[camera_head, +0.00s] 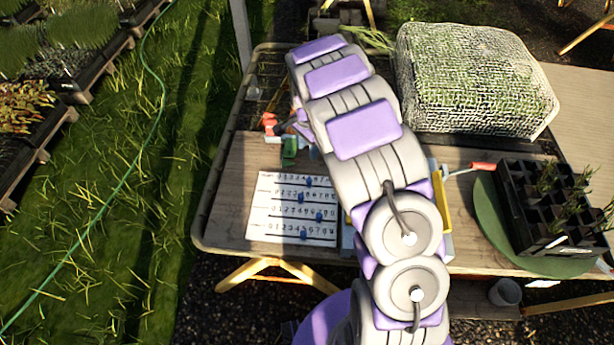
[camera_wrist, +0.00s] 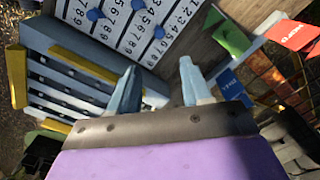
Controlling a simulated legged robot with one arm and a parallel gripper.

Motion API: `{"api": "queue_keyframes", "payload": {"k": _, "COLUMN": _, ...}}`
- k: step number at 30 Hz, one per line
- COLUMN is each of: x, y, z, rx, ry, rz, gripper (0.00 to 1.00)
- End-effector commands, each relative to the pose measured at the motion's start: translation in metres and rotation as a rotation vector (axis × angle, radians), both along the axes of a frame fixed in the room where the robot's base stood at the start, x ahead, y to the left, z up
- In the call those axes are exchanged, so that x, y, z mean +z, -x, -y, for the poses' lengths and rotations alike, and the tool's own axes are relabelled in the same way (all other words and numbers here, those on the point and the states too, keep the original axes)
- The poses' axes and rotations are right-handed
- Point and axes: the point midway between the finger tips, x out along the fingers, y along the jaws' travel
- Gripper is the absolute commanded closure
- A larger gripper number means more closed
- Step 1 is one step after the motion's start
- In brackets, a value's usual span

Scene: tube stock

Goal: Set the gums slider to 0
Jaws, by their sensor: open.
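A white slider board (camera_head: 262,222) lies on the wooden table, left of my arm. It has several rows of numbers, each with a dark track and a blue knob. The knobs stand at different numbers, and the row labels are too small to read, so I cannot tell which row is gums. Part of the board (camera_wrist: 172,14) shows at the top of the wrist view, with blue knobs on its tracks. My gripper (camera_wrist: 160,88) is open and empty, its two pale blue fingers apart and pointing toward the board's side. My arm hides the gripper in the head view.
A blue-grey rack (camera_wrist: 75,68) with yellow ends stands beside the board. Green (camera_wrist: 226,33) and red (camera_wrist: 290,33) tags stand on its other side. A mesh-covered crate (camera_head: 475,80) and a black seedling tray (camera_head: 548,244) are right of my arm. The table's left edge is close to the board.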

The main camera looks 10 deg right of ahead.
Motion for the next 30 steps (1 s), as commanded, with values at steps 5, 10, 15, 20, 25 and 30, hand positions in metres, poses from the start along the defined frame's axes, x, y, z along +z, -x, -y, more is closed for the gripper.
{"api": "queue_keyframes", "payload": {"k": 5, "x": -0.028, "y": 0.0, "z": 0.002, "rx": -0.001, "ry": -0.002, "rz": -0.001, "gripper": 0.51}}
{"api": "queue_keyframes", "payload": {"k": 10, "x": -0.062, "y": 0.001, "z": 0.0, "rx": -0.001, "ry": 0.0, "rz": -0.006, "gripper": 0.51}}
{"api": "queue_keyframes", "payload": {"k": 15, "x": -0.095, "y": 0.001, "z": 0.0, "rx": 0.0, "ry": 0.0, "rz": -0.003, "gripper": 0.51}}
{"api": "queue_keyframes", "payload": {"k": 20, "x": -0.128, "y": 0.001, "z": 0.0, "rx": 0.001, "ry": 0.001, "rz": -0.004, "gripper": 0.51}}
{"api": "queue_keyframes", "payload": {"k": 25, "x": -0.153, "y": 0.0, "z": 0.001, "rx": 0.0, "ry": 0.0, "rz": -0.001, "gripper": 0.51}}
{"api": "queue_keyframes", "payload": {"k": 30, "x": -0.163, "y": 0.001, "z": 0.001, "rx": -0.001, "ry": 0.0, "rz": -0.001, "gripper": 0.51}}
